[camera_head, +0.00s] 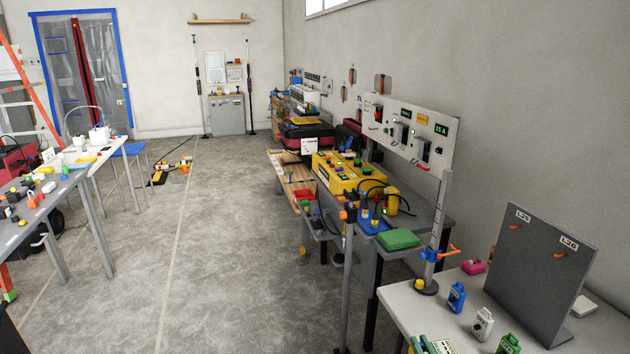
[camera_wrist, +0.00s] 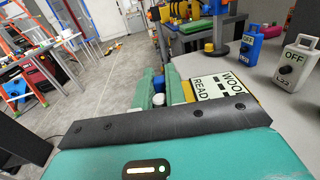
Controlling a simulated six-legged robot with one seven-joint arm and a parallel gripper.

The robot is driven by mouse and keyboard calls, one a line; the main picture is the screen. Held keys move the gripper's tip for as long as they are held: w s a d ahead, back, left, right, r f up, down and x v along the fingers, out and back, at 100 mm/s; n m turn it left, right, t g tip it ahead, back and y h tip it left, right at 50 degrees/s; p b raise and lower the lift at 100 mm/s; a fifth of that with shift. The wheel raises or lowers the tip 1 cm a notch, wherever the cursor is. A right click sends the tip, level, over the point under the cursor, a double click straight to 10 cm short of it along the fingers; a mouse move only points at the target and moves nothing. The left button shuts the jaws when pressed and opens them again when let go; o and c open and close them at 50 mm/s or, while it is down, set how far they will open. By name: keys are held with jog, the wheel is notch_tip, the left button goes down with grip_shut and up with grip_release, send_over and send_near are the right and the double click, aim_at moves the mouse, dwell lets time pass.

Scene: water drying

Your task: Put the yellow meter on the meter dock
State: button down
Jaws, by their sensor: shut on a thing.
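My gripper (camera_wrist: 162,82) reaches over the grey table at the right; its green fingers also show at the bottom edge of the head view (camera_head: 421,345). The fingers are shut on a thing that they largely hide. The label shows beside the fingers in the head view too. White and blue parts show between the fingers.
Blue (camera_head: 457,297), grey (camera_head: 482,323) and green (camera_head: 508,344) tagged units stand on the grey table (camera_head: 400,300) before a dark upright board (camera_head: 540,262). A post (camera_head: 436,240) rises at its far edge. A green block (camera_head: 398,239) lies beyond. Open floor (camera_head: 220,260) is at the left.

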jog(key=w+a+f+m+h, duration=0.1)
jog(key=w+a+f+h, duration=0.1)
jog(key=a+f, duration=0.8)
jog(key=shift+w+a+m+h, duration=0.3)
jog(key=shift+w, duration=0.05)
jog(key=s+d+r+y, duration=0.1)
jog(key=d+r, duration=0.2)
jog(key=d, duration=0.1)
jog(key=s+d+r+n, duration=0.1)
jog(key=d+r, duration=0.3)
jog(key=s+d+r+y, duration=0.1)
jog(key=d+r, duration=0.3)
jog(key=shift+s+d+r+n+y, duration=0.1)
jog(key=shift+s+r+n+y, duration=0.05)
jog(key=shift+s+n+y, duration=0.2)
jog(key=s+d+r+n+y, duration=0.1)
jog(key=s+d+r, duration=0.4)
jog(key=s, duration=0.5)
jog(key=d+y, duration=0.1)
jog(key=d, duration=0.1)
jog(key=shift+d+r, duration=0.15)
jog(key=shift+d, duration=0.25)
jog(key=shift+n, duration=0.25)
